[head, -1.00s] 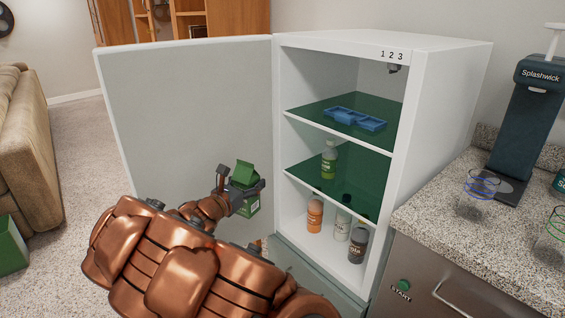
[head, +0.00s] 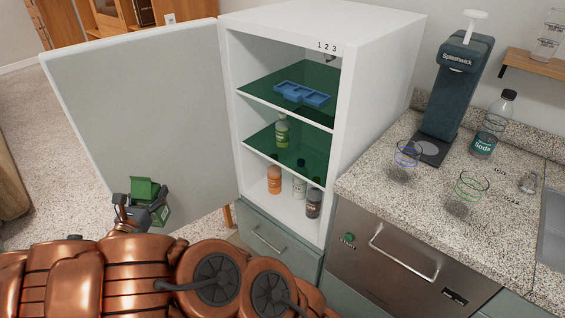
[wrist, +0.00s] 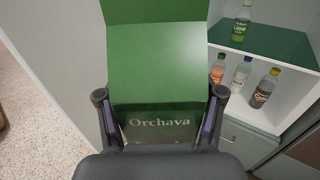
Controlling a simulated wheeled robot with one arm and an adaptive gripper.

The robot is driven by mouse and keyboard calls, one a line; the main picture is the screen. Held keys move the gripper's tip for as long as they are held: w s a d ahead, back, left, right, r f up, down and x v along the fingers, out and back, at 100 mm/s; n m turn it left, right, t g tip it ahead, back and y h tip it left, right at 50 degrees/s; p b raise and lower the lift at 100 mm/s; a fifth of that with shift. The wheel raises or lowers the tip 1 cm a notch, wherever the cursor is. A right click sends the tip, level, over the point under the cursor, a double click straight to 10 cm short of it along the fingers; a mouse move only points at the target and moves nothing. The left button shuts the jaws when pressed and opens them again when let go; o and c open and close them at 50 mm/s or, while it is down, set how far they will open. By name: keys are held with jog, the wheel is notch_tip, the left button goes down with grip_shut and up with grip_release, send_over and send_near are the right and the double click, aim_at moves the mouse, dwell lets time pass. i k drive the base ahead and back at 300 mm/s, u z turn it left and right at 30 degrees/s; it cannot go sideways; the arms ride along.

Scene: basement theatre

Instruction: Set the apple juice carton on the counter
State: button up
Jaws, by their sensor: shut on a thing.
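A green carton (head: 160,214) is held in my gripper (head: 140,207) in front of the open fridge door in the head view. In the wrist view the carton (wrist: 158,65) fills the middle and bears the word "Orchava"; my gripper's fingers (wrist: 160,122) are on both sides of it. Whether it is apple juice cannot be read. The speckled counter (head: 395,185) is at the right in the head view, well apart from the carton.
The white fridge (head: 375,50) stands open, with a blue tray (head: 302,94) and several bottles on its shelves. Its door (head: 140,120) swings out left. The counter holds a Splashwick dispenser (head: 455,85), a soda bottle (head: 485,140), a blue-rimmed glass (head: 407,160) and a green-rimmed glass (head: 470,190).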

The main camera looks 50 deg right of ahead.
aim_at(507, 228)
jog(key=z, duration=0.1)
jog(key=k, duration=1.3)
jog(key=u, duration=0.35)
jog(key=k, duration=0.65)
jog(key=u, duration=0.25)
